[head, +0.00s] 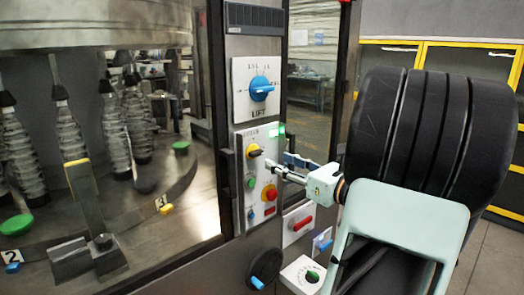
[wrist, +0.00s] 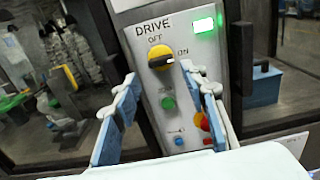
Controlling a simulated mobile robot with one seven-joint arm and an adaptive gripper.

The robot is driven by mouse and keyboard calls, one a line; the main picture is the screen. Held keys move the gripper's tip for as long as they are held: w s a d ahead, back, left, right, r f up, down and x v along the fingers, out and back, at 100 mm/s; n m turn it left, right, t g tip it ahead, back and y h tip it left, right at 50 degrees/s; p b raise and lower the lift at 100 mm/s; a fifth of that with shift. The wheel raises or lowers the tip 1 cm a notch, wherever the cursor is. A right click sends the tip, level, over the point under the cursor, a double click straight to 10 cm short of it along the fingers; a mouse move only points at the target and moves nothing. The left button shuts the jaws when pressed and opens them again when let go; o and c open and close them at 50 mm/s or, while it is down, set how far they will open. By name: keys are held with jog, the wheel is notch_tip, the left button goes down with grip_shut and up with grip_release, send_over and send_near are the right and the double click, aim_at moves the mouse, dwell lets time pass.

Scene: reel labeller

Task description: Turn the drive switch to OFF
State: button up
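The drive switch (wrist: 160,57) is a yellow round knob with a dark bar handle on a pale panel marked DRIVE. OFF is printed above it and ON to its upper right. The white-tipped end of its handle points right, toward the ON side. The switch also shows in the head view (head: 254,150). My gripper (wrist: 159,76) is open and empty, its two blue-padded fingers pointing at the panel on either side below the knob. In the head view my gripper (head: 277,163) is just right of the switch. I cannot tell whether it touches anything.
A green lamp (wrist: 203,25) is lit at the panel's upper right. Below the switch are a green button (wrist: 167,102) and a red knob on yellow, partly hidden by my right finger. A blue LIFT dial (head: 262,88) is above. Glass panes flank the panel.

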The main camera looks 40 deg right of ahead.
aim_at(259, 153)
jog(key=w, duration=0.6)
jog(key=w+p, duration=0.1)
jog(key=w, duration=0.2)
jog(key=shift+a, duration=0.35)
jog(key=shift+c, duration=0.5)
jog(key=shift+f, duration=0.1)
jog(key=c, duration=0.8)
